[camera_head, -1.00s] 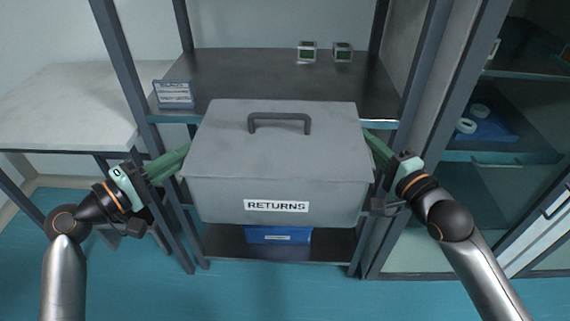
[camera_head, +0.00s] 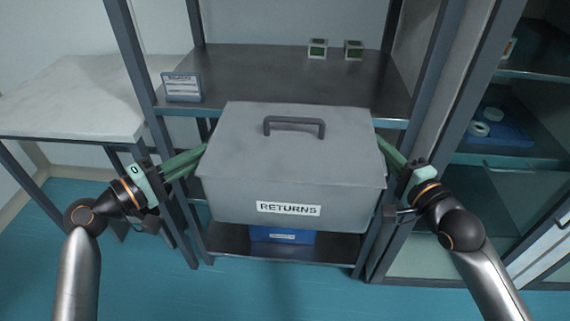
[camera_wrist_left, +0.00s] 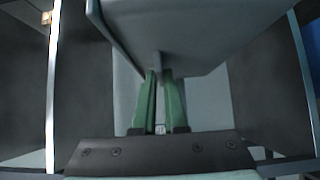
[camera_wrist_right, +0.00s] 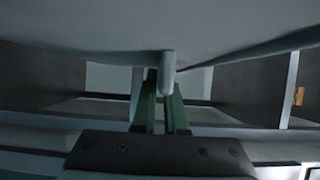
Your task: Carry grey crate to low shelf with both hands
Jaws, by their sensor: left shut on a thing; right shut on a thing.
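The grey crate (camera_head: 290,160) with a lid, a dark top handle and a RETURNS label hangs in front of the shelf unit, held between my two grippers. My left gripper (camera_head: 204,149) is shut on its left side; the left wrist view shows the green fingers (camera_wrist_left: 160,76) at a tab under the crate's edge. My right gripper (camera_head: 380,138) is shut on its right side; the right wrist view shows the fingers (camera_wrist_right: 167,88) around a similar tab. The low shelf (camera_head: 335,247) shows below the crate, its rear part hidden by it.
A blue box (camera_head: 283,235) sits on the low shelf. The upper shelf (camera_head: 260,72) bears a small sign (camera_head: 182,87) and two small green-faced devices (camera_head: 318,49). Shelf posts (camera_head: 425,90) stand on both sides. A pale table (camera_head: 80,100) is at left, a cabinet at right.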

